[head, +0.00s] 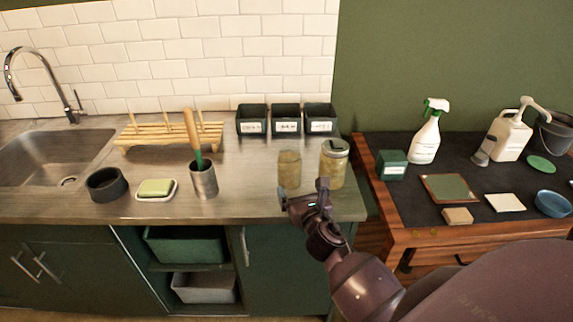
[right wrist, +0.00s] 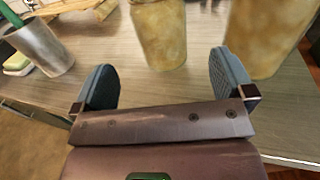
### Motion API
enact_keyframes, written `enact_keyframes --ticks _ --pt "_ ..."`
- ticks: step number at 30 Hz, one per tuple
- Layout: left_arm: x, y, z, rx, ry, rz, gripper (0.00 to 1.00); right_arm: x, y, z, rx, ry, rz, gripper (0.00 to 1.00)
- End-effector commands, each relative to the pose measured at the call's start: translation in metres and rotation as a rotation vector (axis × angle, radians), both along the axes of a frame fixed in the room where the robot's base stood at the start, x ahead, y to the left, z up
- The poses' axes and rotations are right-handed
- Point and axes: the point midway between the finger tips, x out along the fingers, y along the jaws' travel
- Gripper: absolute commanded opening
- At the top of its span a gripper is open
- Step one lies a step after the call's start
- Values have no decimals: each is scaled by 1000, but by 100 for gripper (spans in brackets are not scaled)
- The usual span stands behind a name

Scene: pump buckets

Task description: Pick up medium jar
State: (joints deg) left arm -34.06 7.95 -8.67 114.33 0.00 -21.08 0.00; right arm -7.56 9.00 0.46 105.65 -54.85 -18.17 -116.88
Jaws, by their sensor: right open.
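Two yellowish jars stand upright on the counter. The shorter jar (head: 289,169) is on the left, and the taller jar (head: 334,165) with a pale lid is on the right. I cannot tell for sure which counts as medium. My right gripper (head: 304,194) is open and empty at the counter's front, just before the jars. In the right wrist view the shorter jar (right wrist: 160,32) stands ahead, between the two fingers and beyond their tips. The taller jar (right wrist: 268,35) is close beside the right finger. The jar tops are cut off there. My left gripper is out of view.
A metal cup (head: 203,181) with a green-tipped, wooden-handled tool stands left of the jars. Three dark labelled bins (head: 286,120) sit behind. A green box (head: 391,165) and spray bottle (head: 425,140) are on the right-hand table. The counter between cup and jars is clear.

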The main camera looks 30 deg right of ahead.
Motion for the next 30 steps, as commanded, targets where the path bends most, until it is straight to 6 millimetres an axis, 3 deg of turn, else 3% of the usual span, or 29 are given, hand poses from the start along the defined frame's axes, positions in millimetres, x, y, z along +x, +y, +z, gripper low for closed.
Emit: enact_keyframes --ticks 7,16,25,30 --pt "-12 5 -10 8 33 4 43 34 -10 1 0 -2 1 100" --pt "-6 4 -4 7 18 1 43 53 -16 3 0 -2 -1 100" --pt "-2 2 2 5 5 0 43 89 -26 6 2 -2 0 100" --pt "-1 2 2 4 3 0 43 95 -29 6 1 0 0 100"
